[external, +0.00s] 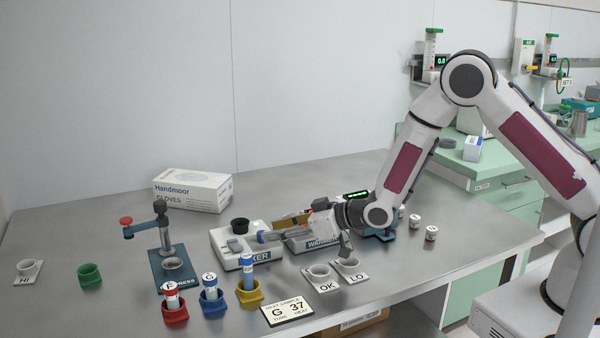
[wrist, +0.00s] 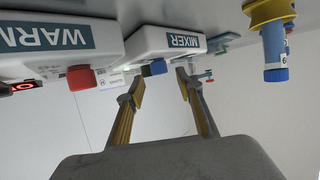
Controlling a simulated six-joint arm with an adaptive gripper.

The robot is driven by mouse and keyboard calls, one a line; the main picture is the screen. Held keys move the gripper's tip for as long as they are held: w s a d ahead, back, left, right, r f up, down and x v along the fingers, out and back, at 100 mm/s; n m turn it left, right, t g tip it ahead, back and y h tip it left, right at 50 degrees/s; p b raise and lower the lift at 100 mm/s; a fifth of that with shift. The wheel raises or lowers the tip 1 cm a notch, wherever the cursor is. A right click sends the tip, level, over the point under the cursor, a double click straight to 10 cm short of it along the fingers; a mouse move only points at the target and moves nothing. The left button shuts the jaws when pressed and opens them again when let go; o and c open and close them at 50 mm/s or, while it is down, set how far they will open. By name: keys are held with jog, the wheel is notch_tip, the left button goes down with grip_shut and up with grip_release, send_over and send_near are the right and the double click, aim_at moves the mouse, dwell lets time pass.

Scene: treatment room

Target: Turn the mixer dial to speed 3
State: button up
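The mixer (external: 222,240) is a white box on the steel table, with a black cup on top and its label partly hidden in the external view. In the wrist view the mixer (wrist: 148,42) appears upside down with its MIXER label readable. A blue dial (wrist: 154,68) sticks out from it. My gripper (wrist: 160,84) is open, its two fingers spread either side of the line to the dial. In the external view my gripper (external: 276,230) is at the mixer's right side. Contact with the dial and its speed setting cannot be made out.
The warmer (wrist: 52,38), with a red knob (wrist: 81,77), stands beside the mixer. Tubes in red (external: 175,314), blue (external: 212,304) and yellow (external: 250,297) holders stand in front. A press (external: 163,262) is left, a glove box (external: 193,190) behind. OK and LO cups (external: 350,266) stand right.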

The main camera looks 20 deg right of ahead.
jog(key=v, duration=0.9)
jog(key=shift+w+r, duration=0.1)
dwell(0.6)
jog(key=s+d+r+m+h, duration=0.1)
jog(key=d+r+m+h, duration=0.1)
jog(key=d+r, duration=0.45)
jog(key=d+r+m+h, duration=0.1)
jog(key=d+r+h, duration=0.15)
jog(key=d, duration=0.75)
jog(key=s+d+r+m+h, duration=0.1)
jog(key=d+r+m+h, duration=0.1)
jog(key=d+r, duration=0.45)
jog(key=s+d+r+m+g+h, duration=0.1)
jog(key=s+d+m+g, duration=0.1)
jog(key=s+d, duration=0.6)
jog(key=s+d+r+m+g+h, duration=0.1)
jog(key=s+d+m+g+h, duration=0.1)
jog(key=s+d, duration=0.7)
jog(key=shift+s, duration=3)
jog(key=shift+d, duration=0.1)
